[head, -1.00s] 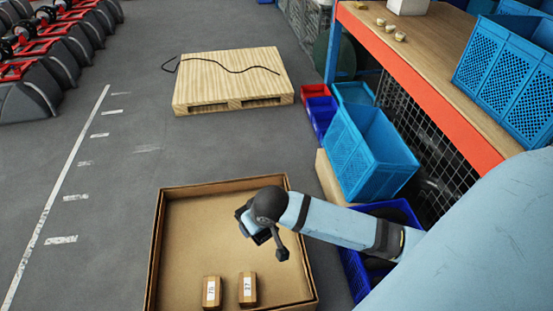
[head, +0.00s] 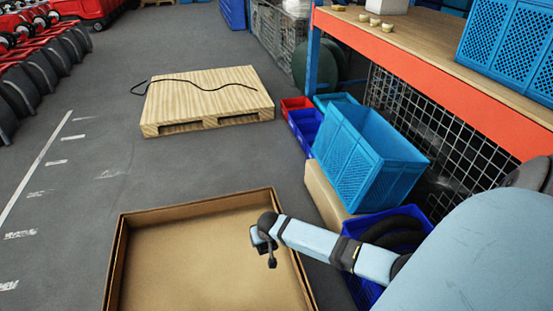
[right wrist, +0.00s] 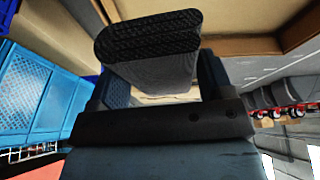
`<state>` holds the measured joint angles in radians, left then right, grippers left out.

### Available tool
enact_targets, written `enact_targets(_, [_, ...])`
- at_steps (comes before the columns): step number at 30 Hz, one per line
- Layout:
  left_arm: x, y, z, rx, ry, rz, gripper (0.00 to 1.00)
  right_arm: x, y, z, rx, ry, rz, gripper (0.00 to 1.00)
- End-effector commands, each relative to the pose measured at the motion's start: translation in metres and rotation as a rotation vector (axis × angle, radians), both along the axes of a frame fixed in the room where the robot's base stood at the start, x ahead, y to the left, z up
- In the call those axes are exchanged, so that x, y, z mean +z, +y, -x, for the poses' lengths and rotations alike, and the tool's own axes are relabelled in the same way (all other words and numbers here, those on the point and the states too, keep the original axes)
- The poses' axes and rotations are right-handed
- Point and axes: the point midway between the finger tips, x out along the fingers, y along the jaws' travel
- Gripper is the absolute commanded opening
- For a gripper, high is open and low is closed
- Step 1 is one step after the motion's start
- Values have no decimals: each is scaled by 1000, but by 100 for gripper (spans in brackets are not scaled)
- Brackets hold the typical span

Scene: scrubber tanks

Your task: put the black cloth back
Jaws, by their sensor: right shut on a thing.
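My right gripper (head: 268,250) is over the right side of the open cardboard box (head: 290,240), small and dark in the head view. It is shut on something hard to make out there. In the right wrist view a black, woven-looking piece with rounded ends, which looks like the black cloth (right wrist: 150,38), stands out beyond the dark gripper body. No other black cloth shows. My left gripper is not in view.
A wooden pallet (head: 205,98) with a thin black cord (head: 205,83) lies on the floor at the back. Blue crates (head: 370,150) and small bins (head: 305,125) stand right of the box. A shelf (head: 440,90) rises at the right. The floor left of the box is clear.

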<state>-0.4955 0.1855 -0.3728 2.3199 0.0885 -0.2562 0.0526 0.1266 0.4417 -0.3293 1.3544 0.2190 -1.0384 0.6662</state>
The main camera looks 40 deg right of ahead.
Motion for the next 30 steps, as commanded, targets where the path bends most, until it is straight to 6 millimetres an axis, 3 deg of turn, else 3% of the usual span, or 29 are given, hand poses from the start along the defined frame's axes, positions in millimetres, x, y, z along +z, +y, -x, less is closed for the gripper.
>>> enact_targets(1, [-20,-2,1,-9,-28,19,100,-45,-12,-2,-24,2,0,52])
enact_targets(6, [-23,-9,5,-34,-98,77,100,-111,-41,-3,-84,1,-3,52])
enact_targets(9, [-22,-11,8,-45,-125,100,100,-135,-52,-2,-109,1,-5,52])
enact_targets(16, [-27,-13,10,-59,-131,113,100,-164,-62,0,-129,2,-6,52])
enact_targets(27, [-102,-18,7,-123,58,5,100,-262,-62,-1,-129,2,-6,52])
enact_targets(30, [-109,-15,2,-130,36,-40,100,-285,-62,0,-130,2,-7,52])
